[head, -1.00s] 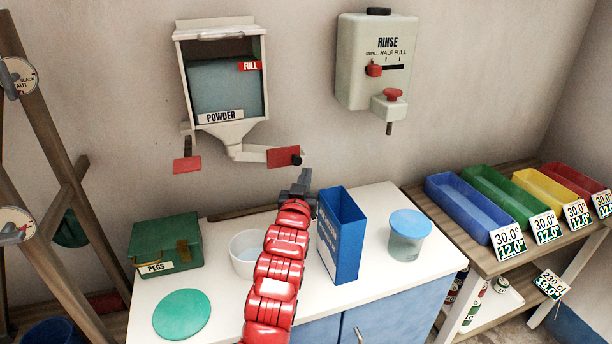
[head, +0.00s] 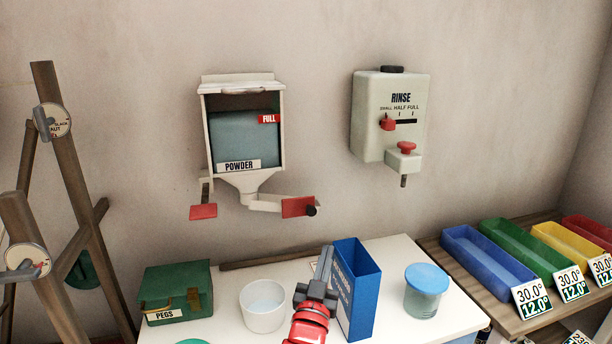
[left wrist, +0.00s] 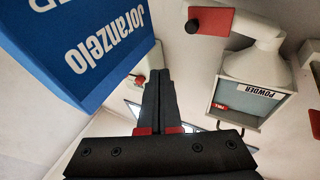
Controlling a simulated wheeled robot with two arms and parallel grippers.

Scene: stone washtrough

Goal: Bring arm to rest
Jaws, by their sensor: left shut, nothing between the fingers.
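My left gripper (head: 325,262) is shut and empty in the head view, on my red arm, which rises from the bottom edge. It is over the white counter, between the white bowl (head: 263,306) and the open blue box (head: 361,290). In the left wrist view its closed dark fingers (left wrist: 155,88) point toward the wall. The blue box (left wrist: 85,45) fills that view's upper left, close beside the fingers. I cannot tell whether they touch. My right gripper is not in view.
The powder dispenser (head: 243,135) with its red paddles and the rinse dispenser (head: 390,120) hang on the wall. A green pegs box (head: 176,290) and a blue-lidded jar (head: 425,291) stand on the counter (head: 395,255). Coloured trays, including a blue one (head: 488,262), line the right shelf.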

